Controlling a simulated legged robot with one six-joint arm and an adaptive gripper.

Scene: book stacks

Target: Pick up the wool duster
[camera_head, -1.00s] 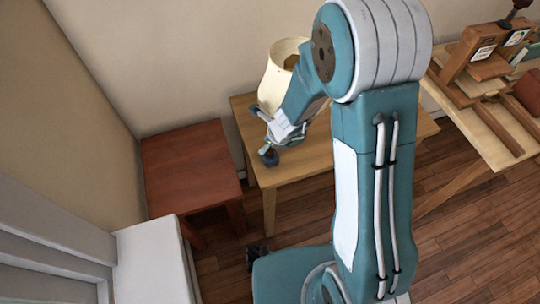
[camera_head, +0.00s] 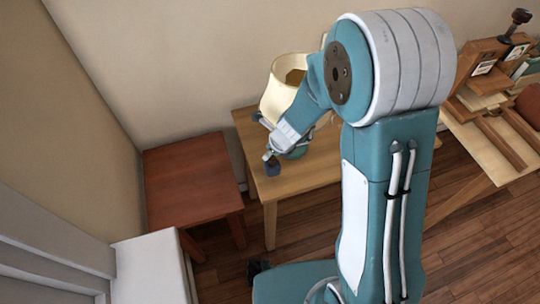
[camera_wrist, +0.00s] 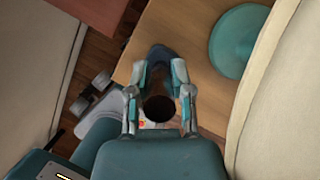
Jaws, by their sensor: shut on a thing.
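My gripper (camera_head: 270,156) is over the front left part of the light wooden table (camera_head: 293,183). It is shut on a small dark thing, which looks like the wool duster (camera_head: 272,168). In the wrist view my gripper (camera_wrist: 159,76) has a finger on each side of it. There the duster (camera_wrist: 160,107) shows a round brown end towards the camera and a blue-grey part beyond the fingertips. I cannot tell whether it touches the tabletop.
A lamp with a cream shade (camera_head: 276,98) stands close behind my gripper; its round teal base (camera_wrist: 238,40) shows in the wrist view. A red-brown side table (camera_head: 190,178) at left is bare. A wooden bench with book-press gear (camera_head: 485,130) is at right.

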